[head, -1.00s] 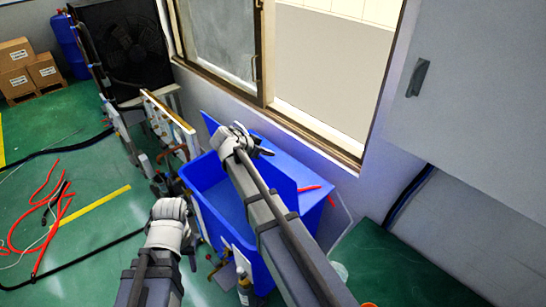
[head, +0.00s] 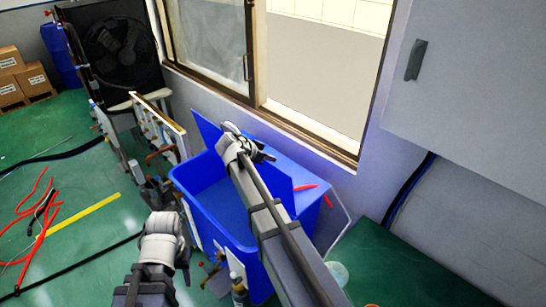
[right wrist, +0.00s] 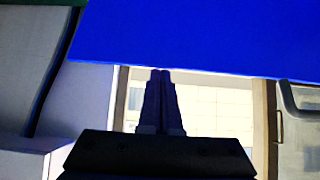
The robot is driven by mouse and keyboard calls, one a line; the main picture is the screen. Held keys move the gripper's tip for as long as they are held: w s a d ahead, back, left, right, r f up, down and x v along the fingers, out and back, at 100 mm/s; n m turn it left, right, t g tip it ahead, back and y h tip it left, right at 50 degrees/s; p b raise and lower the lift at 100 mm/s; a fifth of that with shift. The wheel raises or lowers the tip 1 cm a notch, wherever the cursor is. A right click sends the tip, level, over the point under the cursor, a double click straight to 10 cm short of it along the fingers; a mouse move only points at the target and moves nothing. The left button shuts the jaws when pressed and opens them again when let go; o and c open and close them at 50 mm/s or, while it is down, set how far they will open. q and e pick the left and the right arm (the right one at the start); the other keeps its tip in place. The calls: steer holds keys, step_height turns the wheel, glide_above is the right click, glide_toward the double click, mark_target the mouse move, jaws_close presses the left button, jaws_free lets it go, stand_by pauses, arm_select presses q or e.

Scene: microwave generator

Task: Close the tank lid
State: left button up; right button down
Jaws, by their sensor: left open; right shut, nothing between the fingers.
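The blue tank (head: 180,186) stands open below the window in the head view. Its blue lid (head: 207,133) stands raised and tilted between the open tank and the blue top behind it. My right gripper (head: 264,153) is shut and empty at the lid's upper edge; my forearm hides part of lid and tank. In the right wrist view the lid (right wrist: 200,38) fills the top, and the shut fingertips (right wrist: 161,73) reach its edge; I cannot tell whether they touch. My left gripper (head: 184,252) is low, left of the tank, open and mostly hidden by its wrist.
A white panel with pipes (head: 160,122) stands left of the tank. A window (head: 255,60) and a grey cabinet (head: 470,80) are behind and right. Red hoses (head: 35,215) lie on the green floor at left.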

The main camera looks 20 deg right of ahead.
steer(key=shift+s+a, duration=0.15)
steer(key=shift+a, duration=0.1)
steer(key=shift+f, duration=0.1)
